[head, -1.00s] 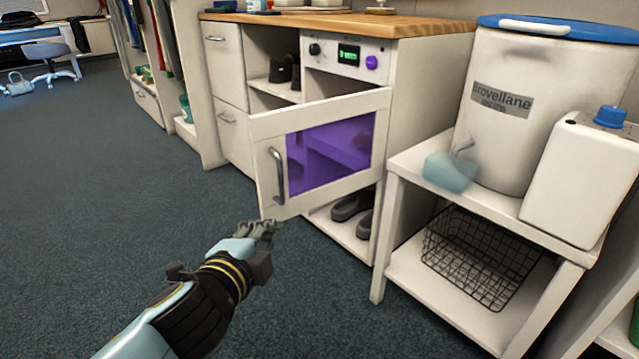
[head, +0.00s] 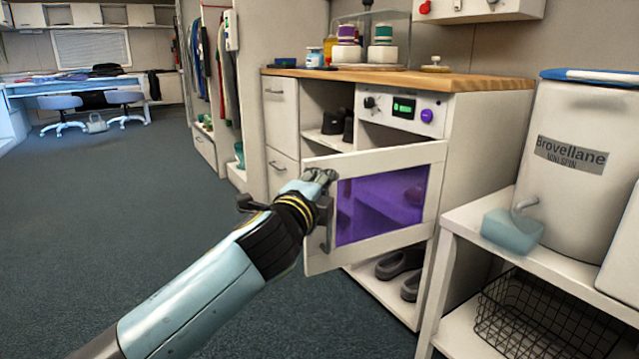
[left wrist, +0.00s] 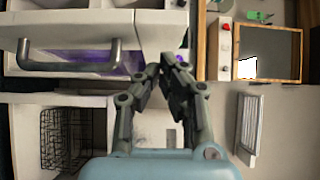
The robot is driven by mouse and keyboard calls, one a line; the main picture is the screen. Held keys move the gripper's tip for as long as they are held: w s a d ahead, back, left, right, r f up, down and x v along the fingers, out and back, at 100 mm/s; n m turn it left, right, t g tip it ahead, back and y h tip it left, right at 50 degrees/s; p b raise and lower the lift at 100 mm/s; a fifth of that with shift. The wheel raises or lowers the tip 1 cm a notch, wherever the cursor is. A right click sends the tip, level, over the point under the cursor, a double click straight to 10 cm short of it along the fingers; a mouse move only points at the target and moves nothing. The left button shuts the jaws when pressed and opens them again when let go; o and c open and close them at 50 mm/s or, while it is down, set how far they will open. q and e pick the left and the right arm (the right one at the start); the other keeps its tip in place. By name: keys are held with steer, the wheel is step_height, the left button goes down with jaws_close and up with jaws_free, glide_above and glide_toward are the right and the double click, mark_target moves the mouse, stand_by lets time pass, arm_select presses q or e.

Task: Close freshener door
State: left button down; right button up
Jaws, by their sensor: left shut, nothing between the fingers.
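The freshener door (head: 400,157) has a white frame, a purple window and a grey bar handle. It stands ajar, swung out from the white cabinet, its handle edge toward me. My left gripper (head: 322,176) is shut and empty, in front of the door's upper handle-side corner; I cannot tell if it touches. It hides the top of the handle (head: 325,235). In the left wrist view the shut fingers (left wrist: 172,62) show beside the door, with the handle (left wrist: 68,62) to their left. My right gripper is not in view.
The control panel (head: 403,112) with a green display sits above the door. Dark shoes (head: 398,265) lie on the shelf beneath. A white stand (head: 482,212) with a wire basket (head: 535,315) is close on the right. The floor on the left is clear.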

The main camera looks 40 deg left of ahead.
arm_select(q)
steer(key=shift+w+a, duration=0.45)
steer(key=shift+a, duration=0.3)
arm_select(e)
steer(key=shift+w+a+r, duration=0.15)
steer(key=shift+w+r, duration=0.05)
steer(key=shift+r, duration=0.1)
arm_select(q)
steer(key=shift+a, duration=0.1)
